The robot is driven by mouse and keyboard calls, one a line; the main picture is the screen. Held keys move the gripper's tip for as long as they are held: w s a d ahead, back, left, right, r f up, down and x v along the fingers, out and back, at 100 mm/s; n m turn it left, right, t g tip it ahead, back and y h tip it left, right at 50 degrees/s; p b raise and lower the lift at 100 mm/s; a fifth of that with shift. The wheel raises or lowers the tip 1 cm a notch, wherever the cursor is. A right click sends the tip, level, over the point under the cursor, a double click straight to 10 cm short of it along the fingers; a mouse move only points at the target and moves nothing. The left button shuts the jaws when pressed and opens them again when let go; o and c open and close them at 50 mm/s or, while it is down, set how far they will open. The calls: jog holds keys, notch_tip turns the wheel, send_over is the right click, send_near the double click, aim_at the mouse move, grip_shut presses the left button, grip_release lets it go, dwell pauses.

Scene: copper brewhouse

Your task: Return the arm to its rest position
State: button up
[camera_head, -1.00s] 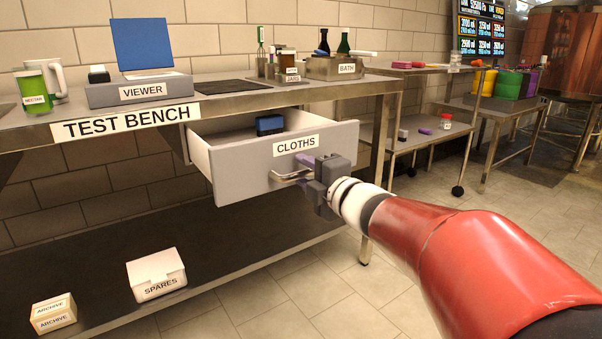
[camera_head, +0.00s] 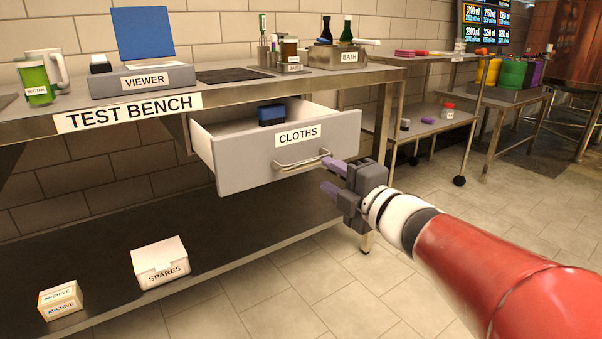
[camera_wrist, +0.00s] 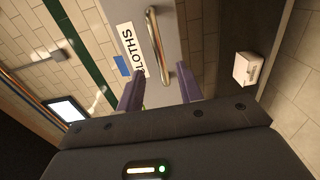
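My gripper (camera_head: 332,178) is open and empty, its two purple fingers parted. It is just to the right of and in front of the metal handle (camera_head: 302,161) of the drawer labelled CLOTHS (camera_head: 240,166), apart from it. The drawer stands pulled out under the test bench, with a dark blue item (camera_head: 271,115) inside. In the wrist view, the handle (camera_wrist: 158,45) and the drawer front lie beyond the fingertips (camera_wrist: 160,85).
The test bench top (camera_head: 215,88) holds a viewer (camera_head: 143,82), cups, jars and bottles. A white SPARES box (camera_head: 160,262) and an ARCHIVE box (camera_head: 60,301) sit on the lower shelf (camera_head: 110,290). Open floor (camera_head: 330,290) lies at the right, with a wheeled trolley (camera_head: 425,118) behind.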

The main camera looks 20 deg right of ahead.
jog(key=s+d+r+m+g+h+p, duration=0.1)
jog(key=s+d+m+g+h+p, duration=0.3)
jog(key=m+h+p, duration=0.75)
jog(key=s+a+f+m+g+y, duration=0.3)
jog(key=s+a+m, duration=0.2)
jog(key=s, duration=0.2)
jog(key=s+a+f+m+g+y, duration=0.3)
jog(key=s+a+m+g, duration=0.1)
jog(key=s, duration=0.4)
jog(key=shift+a+f+m+g+b, duration=0.15)
jog(key=shift+a+m+g+b, duration=0.15)
jog(key=shift+a+m+b, duration=0.2)
jog(key=shift+s, duration=0.1)
